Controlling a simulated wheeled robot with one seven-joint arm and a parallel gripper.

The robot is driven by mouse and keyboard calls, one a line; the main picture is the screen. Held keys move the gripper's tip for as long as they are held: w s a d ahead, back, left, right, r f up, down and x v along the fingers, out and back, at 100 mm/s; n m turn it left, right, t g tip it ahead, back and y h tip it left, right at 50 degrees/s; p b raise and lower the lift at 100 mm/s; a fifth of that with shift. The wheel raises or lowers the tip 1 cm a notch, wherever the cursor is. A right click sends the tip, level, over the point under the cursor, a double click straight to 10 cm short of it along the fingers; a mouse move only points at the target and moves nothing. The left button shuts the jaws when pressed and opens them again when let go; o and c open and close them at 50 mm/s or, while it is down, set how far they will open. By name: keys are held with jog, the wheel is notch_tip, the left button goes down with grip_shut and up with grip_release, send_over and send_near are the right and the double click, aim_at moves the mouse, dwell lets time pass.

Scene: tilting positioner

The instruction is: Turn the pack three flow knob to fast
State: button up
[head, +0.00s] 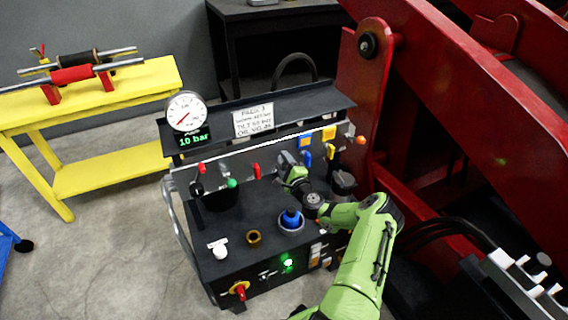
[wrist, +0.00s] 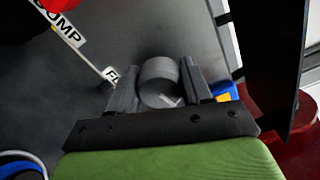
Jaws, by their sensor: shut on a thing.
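The flow knob (wrist: 158,76) is a grey round knob on the grey panel in the wrist view, with a light mark near its lower edge.
Red levers (head: 256,171) and a green-topped knob (head: 232,183) stand left of my gripper. A blue knob (head: 291,218) is on the console's deck below. A gauge (head: 186,111) reads 10 bar. Red machine arms (head: 480,110) crowd the right; a yellow bench (head: 110,170) stands left.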

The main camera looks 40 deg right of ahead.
jog(key=shift+m, duration=1)
jog(key=shift+f, duration=0.1)
jog(key=o, duration=1)
jog(key=shift+o, duration=0.2)
jog(key=p+v, duration=0.4)
jog(key=v, duration=1.1)
jog(key=shift+s+a, duration=0.2)
jog(key=shift+s, duration=0.15)
